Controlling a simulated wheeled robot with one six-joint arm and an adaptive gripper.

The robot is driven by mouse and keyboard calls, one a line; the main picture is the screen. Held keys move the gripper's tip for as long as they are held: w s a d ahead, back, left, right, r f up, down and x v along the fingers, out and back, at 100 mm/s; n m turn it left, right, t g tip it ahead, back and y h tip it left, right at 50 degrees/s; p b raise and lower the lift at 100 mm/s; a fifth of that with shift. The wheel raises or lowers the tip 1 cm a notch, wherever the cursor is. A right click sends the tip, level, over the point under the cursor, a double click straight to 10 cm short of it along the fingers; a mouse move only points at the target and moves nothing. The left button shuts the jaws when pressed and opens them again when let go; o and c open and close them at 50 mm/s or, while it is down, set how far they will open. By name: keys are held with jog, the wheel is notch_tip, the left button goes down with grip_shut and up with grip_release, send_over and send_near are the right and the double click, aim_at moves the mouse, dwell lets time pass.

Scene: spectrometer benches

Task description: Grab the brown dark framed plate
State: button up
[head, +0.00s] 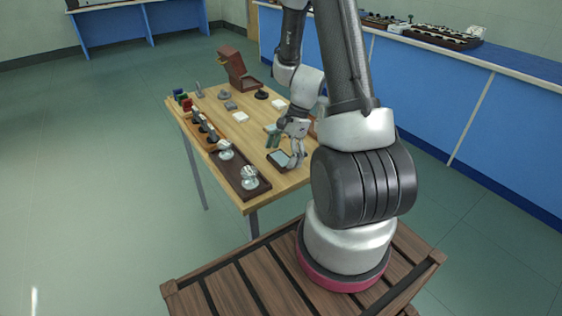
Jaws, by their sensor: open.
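A small plate with a dark frame and a pale grey face (280,159) lies on the near right part of the wooden table. My gripper (292,162) is right at its right side, pointing down, with its fingers at or just above the frame. My gripper is open. The fingers cover the plate's right edge, and I cannot tell whether they touch it. A green piece (272,137) stands just behind the plate, next to my wrist.
A dark tray with glass pieces (243,186) lies along the table's left front edge. A brown wooden box (236,68) stands at the back. White plates (240,117) and small dark parts lie mid-table. Blue benches (430,100) line the right wall.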

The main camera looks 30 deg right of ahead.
jog(key=c, duration=1.1)
